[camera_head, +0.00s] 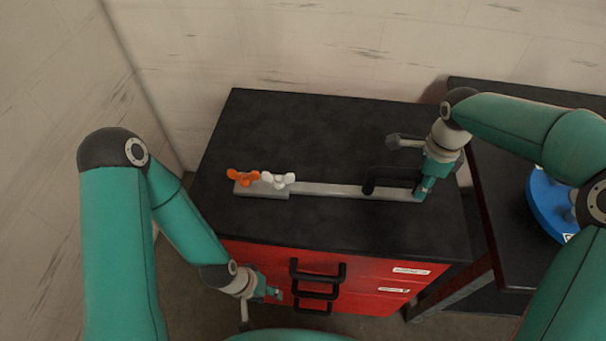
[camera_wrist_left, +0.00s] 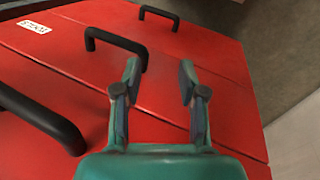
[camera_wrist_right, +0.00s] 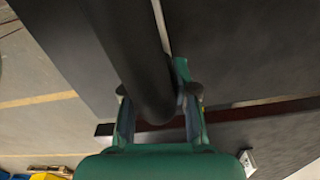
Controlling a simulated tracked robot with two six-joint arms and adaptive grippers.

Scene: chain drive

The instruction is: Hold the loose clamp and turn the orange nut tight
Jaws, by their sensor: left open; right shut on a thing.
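A long grey bar-like clamp (camera_head: 340,190) lies across the black cabinet top. An orange wing nut (camera_head: 243,177) and a white wing nut (camera_head: 278,181) sit at its left end. A black handle (camera_head: 385,173) stands at its right end. My right gripper (camera_head: 422,190) is at that end, shut on the black handle, which shows as a thick dark bar (camera_wrist_right: 135,60) between its fingers in the right wrist view. My left gripper (camera_head: 274,294) is open and empty in front of the red drawers, low and away from the orange nut; its fingers (camera_wrist_left: 160,85) show apart in the left wrist view.
The red drawers have black handles (camera_head: 318,270) sticking out near my left gripper. A dark table (camera_head: 480,185) at the right bears a round blue object (camera_head: 550,200). Walls stand behind and at left. The cabinet top around the bar is clear.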

